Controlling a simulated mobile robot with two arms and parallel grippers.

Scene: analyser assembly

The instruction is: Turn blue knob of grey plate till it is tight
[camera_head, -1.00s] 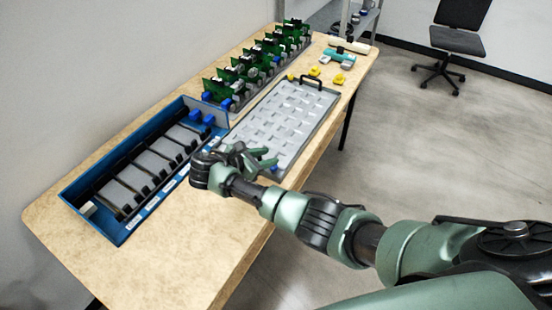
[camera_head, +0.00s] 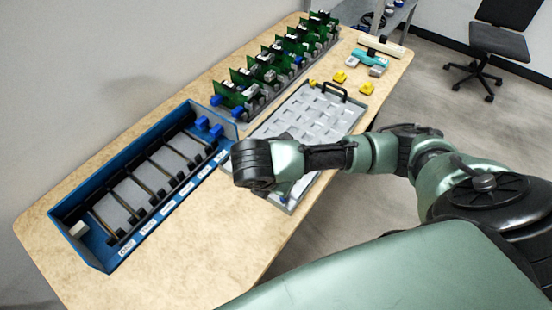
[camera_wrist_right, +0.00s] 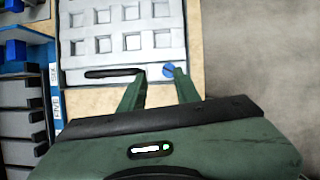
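The grey plate (camera_head: 330,117), a tray with rows of square pockets, lies on the table and also fills the top of the right wrist view (camera_wrist_right: 145,52). Its blue knob (camera_wrist_right: 169,70) sits at the near edge, to the right of a black handle (camera_wrist_right: 112,73). My right gripper (camera_wrist_right: 160,74) is open, with its two green fingers apart. The knob shows between the fingertips, closer to the right finger; I cannot tell whether they touch. In the head view my right wrist covers the plate's near part and hides the fingers. My left gripper is not in view.
A blue open bin (camera_head: 98,256) with labelled slots stands left of the plate. A row of green circuit boards (camera_head: 262,72) stands behind. Yellow pieces (camera_head: 367,88) and a teal tool (camera_head: 367,58) lie at the far right. The table's front left is clear.

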